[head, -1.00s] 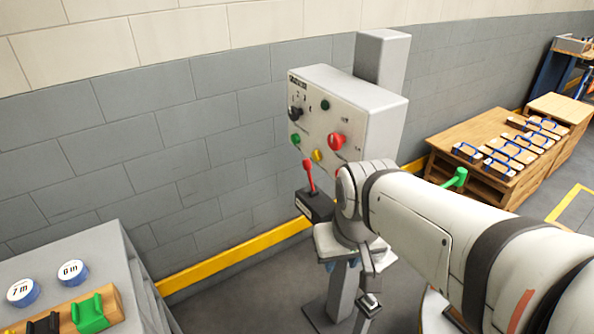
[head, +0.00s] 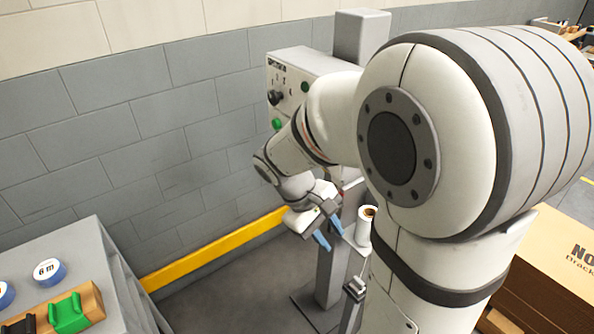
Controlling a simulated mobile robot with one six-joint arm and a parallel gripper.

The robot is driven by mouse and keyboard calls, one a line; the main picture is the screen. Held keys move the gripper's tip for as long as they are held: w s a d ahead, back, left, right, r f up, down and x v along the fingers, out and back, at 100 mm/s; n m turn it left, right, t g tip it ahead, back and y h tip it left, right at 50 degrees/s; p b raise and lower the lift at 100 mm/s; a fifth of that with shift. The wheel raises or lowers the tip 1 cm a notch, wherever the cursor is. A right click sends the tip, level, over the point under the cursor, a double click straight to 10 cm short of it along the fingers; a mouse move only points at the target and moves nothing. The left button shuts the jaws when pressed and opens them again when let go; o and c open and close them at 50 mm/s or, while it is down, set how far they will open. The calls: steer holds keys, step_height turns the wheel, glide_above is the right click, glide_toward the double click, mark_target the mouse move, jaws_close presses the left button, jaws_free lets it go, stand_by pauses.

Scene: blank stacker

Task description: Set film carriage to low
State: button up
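My gripper (head: 329,232) is in front of the grey post (head: 330,278), below the control box (head: 320,63). Its two blue fingertips are apart, with nothing seen between them. A white roll with a brown core (head: 365,232), which looks like film, stands just right of the fingertips, partly behind my arm. I cannot tell whether the fingers touch anything. The film carriage cannot be made out clearly. On the box, a black knob (head: 275,97) and a green button (head: 277,124) show. My arm hides the rest of the panel, including the red lever.
A grey bench (head: 95,240) at lower left holds a roll marked 6 m (head: 49,271) and a green cradle (head: 69,313). A brown box (head: 555,260) stands at right. The block wall is behind. Floor between bench and post is clear.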

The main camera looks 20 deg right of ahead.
steer(key=w+d+f+n+g+h+b, duration=0.15)
steer(key=w+d+f+n+h, duration=0.25)
steer(key=w+f+n+h, duration=0.45)
steer(key=n+t+h+b, duration=0.2)
steer(key=n+t+h, duration=0.2)
steer(key=n+t, duration=0.2)
glide_toward(329, 229)
step_height(329, 229, up, 3)
steer(key=d, duration=0.3)
steer(key=shift+t, duration=0.25)
steer(key=d, duration=0.2)
steer(key=w+d, duration=0.1)
steer(key=d, duration=0.2)
steer(key=w+d, duration=0.1)
steer(key=d, duration=0.1)
steer(key=shift+w+d+p, duration=0.1)
steer(key=shift+d+p, duration=0.1)
steer(key=shift+p, duration=0.1)
steer(key=c, duration=0.6)
steer(key=shift+r, duration=0.1)
jaws_close()
